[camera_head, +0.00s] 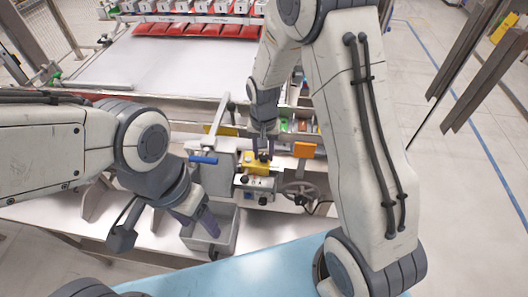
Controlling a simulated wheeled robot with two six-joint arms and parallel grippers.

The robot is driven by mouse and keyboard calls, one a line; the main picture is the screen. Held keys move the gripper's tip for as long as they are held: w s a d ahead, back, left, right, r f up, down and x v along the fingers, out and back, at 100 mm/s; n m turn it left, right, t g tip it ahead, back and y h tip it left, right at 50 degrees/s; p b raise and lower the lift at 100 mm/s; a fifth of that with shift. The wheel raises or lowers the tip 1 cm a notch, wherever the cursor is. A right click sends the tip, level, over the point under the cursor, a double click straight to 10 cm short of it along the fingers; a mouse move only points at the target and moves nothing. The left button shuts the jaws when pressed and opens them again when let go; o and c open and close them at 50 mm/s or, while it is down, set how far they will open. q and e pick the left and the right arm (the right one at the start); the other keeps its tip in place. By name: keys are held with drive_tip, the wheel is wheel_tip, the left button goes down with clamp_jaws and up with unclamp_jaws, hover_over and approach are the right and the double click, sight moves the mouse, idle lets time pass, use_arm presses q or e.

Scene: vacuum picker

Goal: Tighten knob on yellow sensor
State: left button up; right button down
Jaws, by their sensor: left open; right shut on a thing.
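The yellow sensor (254,169) sits on a small white device with dark knobs (256,188) near the middle of the head view. My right gripper (264,154) points down onto the top of the sensor and is shut on its small dark knob, which the fingers mostly hide. My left gripper (209,226) is open and empty, to the left and nearer to me, over a grey bin.
The grey bin (230,232) stands left of the device. A handwheel (300,190) and an orange block (304,150) are to the right. A light board and red bins (200,30) lie behind.

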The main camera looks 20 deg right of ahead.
sight(263, 156)
drive_tip(key=shift+w+r, duration=0.15)
idle(0.3)
drive_tip(key=c, duration=0.8)
unclamp_jaws()
drive_tip(key=shift+o, duration=1.4)
drive_tip(key=shift+r, duration=0.45)
wheel_tip(263, 156, up, 9)
drive_tip(key=b, duration=0.2)
drive_tip(key=shift+r, duration=0.2)
